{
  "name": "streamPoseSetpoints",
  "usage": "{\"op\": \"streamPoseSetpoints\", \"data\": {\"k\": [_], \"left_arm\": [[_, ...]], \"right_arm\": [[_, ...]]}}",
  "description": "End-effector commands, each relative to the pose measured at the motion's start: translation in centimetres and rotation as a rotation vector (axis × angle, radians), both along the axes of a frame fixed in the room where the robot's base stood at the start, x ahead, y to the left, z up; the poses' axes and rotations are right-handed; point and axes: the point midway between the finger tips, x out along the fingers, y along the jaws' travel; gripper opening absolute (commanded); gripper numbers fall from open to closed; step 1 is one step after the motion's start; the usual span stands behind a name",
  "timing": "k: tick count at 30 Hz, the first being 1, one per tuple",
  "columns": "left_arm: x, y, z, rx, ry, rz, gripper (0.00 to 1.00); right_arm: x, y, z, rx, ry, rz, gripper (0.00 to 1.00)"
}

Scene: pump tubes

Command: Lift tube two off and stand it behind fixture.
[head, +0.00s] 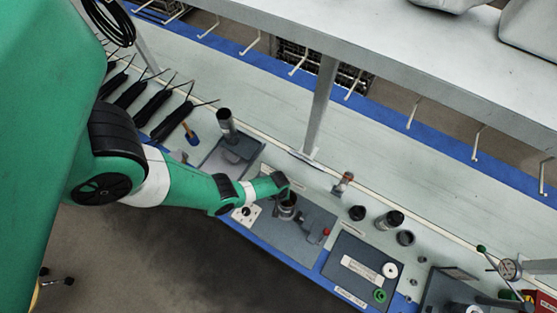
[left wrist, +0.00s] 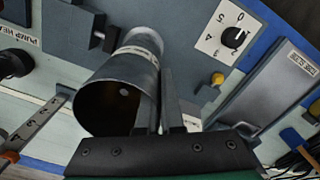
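A grey metal tube (head: 288,210) stands on the grey fixture plate (head: 310,225). My left gripper (head: 282,182) is at its top end. In the left wrist view the tube (left wrist: 125,85) shows its open mouth and a pale label band. My left fingers (left wrist: 162,105) are close together at the rim, one overlapping the mouth and one outside the wall. Whether they press on the wall cannot be told. Another tube (head: 226,122) stands on a grey tray to the left. No number is readable on either tube. My right gripper is not in view.
A red knob (head: 327,231) is on the plate, right of the tube. Several dark cups, including one tall cup (head: 391,220), stand to the right. A shelf post (head: 320,105) rises behind.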

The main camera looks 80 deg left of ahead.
Motion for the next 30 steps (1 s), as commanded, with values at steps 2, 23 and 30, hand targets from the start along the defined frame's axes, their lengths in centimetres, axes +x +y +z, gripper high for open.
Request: {"op": "streamPoseSetpoints", "data": {"k": [2,23,30], "left_arm": [[0.1,0.1,0.3,0.003,0.0,0.0,0.0],[0.0,0.1,0.3,0.002,0.0,0.0,0.39],[0.0,0.0,1.6,0.001,0.0,0.0,0.39]], "right_arm": [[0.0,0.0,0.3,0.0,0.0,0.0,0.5],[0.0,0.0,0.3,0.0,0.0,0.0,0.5],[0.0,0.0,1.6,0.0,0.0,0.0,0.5]]}}
